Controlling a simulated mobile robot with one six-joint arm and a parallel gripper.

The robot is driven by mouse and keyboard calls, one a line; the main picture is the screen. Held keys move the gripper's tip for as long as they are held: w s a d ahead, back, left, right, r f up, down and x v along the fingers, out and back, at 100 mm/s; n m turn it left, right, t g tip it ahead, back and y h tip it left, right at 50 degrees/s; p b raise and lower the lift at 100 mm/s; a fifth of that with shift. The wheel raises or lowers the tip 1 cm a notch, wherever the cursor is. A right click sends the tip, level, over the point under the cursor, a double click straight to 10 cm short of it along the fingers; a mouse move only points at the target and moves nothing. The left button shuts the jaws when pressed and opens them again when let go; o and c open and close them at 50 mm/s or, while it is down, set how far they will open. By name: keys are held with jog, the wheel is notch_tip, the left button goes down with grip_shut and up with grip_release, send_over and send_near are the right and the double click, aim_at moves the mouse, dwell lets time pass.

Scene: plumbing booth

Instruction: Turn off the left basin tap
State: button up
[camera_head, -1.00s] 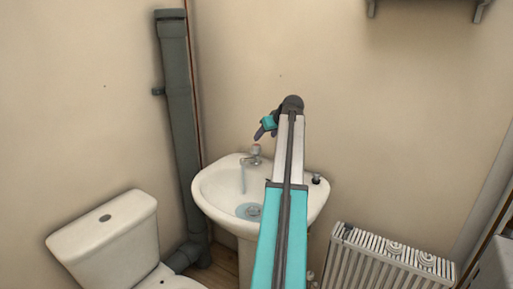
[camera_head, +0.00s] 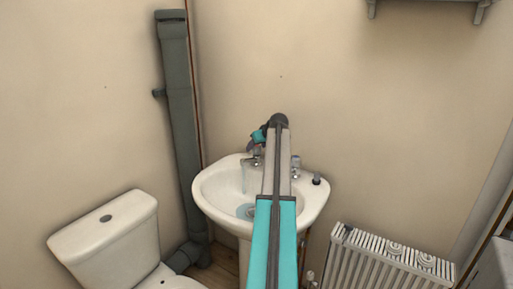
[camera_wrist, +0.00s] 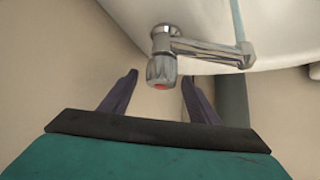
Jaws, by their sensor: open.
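The white basin (camera_head: 212,188) stands against the back wall. Its chrome left tap (camera_head: 257,159) shows just below my gripper (camera_head: 254,141), partly covered by it and my arm. Water (camera_head: 246,180) runs from this tap into the bowl. In the wrist view the left tap's knob (camera_wrist: 162,70) has a red centre, and its spout (camera_wrist: 210,48) points right with a thin water stream (camera_wrist: 237,18). My gripper (camera_wrist: 158,78) is open and empty, with one dark finger on each side of the knob's end. I cannot tell whether either finger touches it.
The right tap (camera_head: 296,166) stands just right of my arm, with a small dark item (camera_head: 317,180) on the basin's right rim. A toilet (camera_head: 105,235) is at left, a grey pipe (camera_head: 178,110) runs up the corner, and a radiator (camera_head: 385,262) is at lower right.

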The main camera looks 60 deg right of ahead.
jog(key=shift+w+d+f, duration=0.2)
jog(key=shift+w+f, duration=0.2)
jog(key=shift+c, duration=0.4)
jog(key=c, duration=1)
